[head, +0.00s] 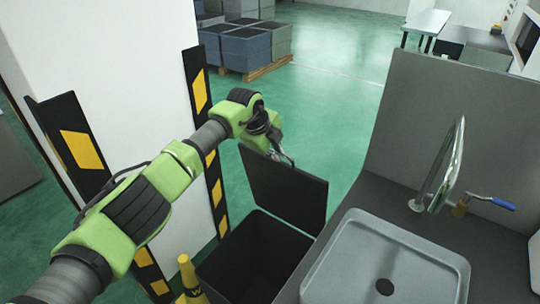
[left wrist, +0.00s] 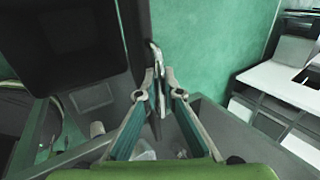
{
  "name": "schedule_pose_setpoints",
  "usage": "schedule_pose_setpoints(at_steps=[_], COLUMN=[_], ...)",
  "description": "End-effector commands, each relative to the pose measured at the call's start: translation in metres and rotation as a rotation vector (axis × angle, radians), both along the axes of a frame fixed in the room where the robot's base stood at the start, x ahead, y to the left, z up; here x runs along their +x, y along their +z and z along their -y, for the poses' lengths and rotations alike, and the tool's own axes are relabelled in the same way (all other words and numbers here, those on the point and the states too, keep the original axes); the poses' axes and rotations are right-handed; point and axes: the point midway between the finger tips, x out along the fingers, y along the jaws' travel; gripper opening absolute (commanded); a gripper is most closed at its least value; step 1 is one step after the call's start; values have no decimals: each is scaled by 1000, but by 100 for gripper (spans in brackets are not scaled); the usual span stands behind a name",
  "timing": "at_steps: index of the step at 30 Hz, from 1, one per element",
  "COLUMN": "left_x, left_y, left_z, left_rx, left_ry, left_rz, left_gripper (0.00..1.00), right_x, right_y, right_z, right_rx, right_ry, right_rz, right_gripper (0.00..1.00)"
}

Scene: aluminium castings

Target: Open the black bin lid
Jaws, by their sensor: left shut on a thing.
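The black bin (head: 245,262) stands on the floor between the white pillar and the sink counter. Its black lid (head: 285,190) is raised, standing steeply tilted at the bin's far side, and the dark inside of the bin shows. My left gripper (head: 281,156) is at the lid's upper edge. In the left wrist view the two fingers of my left gripper (left wrist: 156,90) are closed on a thin part at the lid's edge; the exact contact is hard to make out. My right gripper is in neither view.
A grey sink (head: 340,262) with a metal tap (head: 447,165) stands right of the bin. A yellow cone-like object (head: 187,273) stands at its near left. A white pillar (head: 120,45) with black-yellow guards is on the left. Green floor behind the lid is clear.

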Motion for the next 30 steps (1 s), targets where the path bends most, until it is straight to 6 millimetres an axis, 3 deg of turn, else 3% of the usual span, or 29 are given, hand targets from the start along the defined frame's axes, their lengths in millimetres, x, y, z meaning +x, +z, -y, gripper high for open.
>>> schedule_pose_setpoints(at_steps=[1, 8, 9, 11, 23, 30], left_x=[-4, -4, -4, -4, -2, -13], left_y=[0, 0, 0, 1, 4, 26], left_z=[8, 9, 9, 9, 3, -5], left_rx=[-9, -10, -10, -10, -5, -4], left_ry=[-10, -11, -11, -11, -5, -8], left_rz=[-6, -5, -5, -4, 0, 3], left_gripper=[0, 0, 12, 24, 24, 24], right_x=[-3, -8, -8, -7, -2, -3], right_y=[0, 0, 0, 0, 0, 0], right_z=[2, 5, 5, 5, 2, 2], right_rx=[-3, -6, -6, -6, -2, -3], right_ry=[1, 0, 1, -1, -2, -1], right_rz=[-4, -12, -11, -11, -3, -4], right_gripper=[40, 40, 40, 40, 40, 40])
